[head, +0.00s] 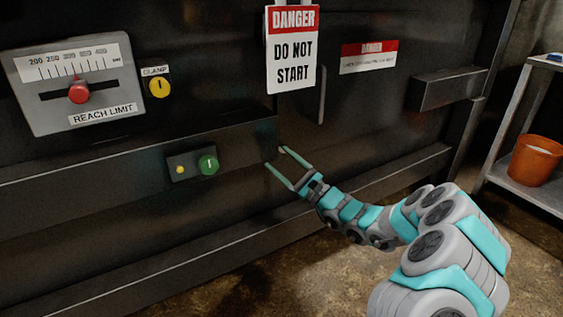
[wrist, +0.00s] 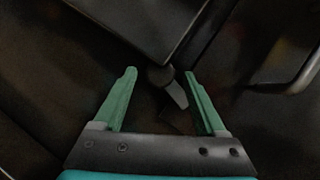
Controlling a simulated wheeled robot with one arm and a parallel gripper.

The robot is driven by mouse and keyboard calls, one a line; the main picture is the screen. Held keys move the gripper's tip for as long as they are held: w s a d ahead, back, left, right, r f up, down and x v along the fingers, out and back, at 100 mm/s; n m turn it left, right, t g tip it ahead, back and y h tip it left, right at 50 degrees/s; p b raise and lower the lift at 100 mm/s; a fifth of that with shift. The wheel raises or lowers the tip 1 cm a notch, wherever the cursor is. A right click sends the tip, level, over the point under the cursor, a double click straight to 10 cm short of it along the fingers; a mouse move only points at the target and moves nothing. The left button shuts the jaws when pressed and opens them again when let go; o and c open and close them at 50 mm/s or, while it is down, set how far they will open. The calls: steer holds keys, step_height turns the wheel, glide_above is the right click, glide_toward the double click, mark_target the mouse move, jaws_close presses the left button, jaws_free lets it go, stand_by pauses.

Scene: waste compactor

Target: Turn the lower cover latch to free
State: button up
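My gripper (head: 275,158) is open in front of the dark machine front, near the right end of a dark horizontal beam. In the wrist view my gripper (wrist: 160,80) has two green fingers spread apart. A small grey latch (wrist: 172,86) with a rounded hub and a short tapered lever shows between the fingertips, nearer the right finger. The lever slants down to the right. I cannot tell whether a finger touches it. In the head view the latch is too small and dark to make out clearly.
A green knob (head: 208,164) sits on a small box left of my gripper. A danger tag (head: 293,50) hangs above. A thin vertical handle (head: 322,95) is up right; it seems to show in the wrist view (wrist: 300,78). A shelf with an orange bucket (head: 536,160) stands far right.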

steer(key=v, duration=0.7)
steer(key=shift+s+d, duration=0.25)
steer(key=shift+d, duration=0.05)
steer(key=shift+f, duration=0.15)
steer(key=shift+w+a+r+n+t+h+p, duration=0.15)
steer(key=shift+w+a+r+t+h+p, duration=0.5)
steer(key=shift+a, duration=0.5)
steer(key=shift+w+a+r+n+t+h+p, duration=0.1)
steer(key=shift+w+a+r+t+h+p, duration=0.35)
steer(key=shift+w+a+h, duration=0.6)
steer(key=shift+w+a+r+n+t+h+p, duration=0.15)
steer(key=shift+w+a+r+t+h+p, duration=0.35)
steer(key=shift+a, duration=0.7)
steer(key=shift+r, duration=0.1)
jaws_close()
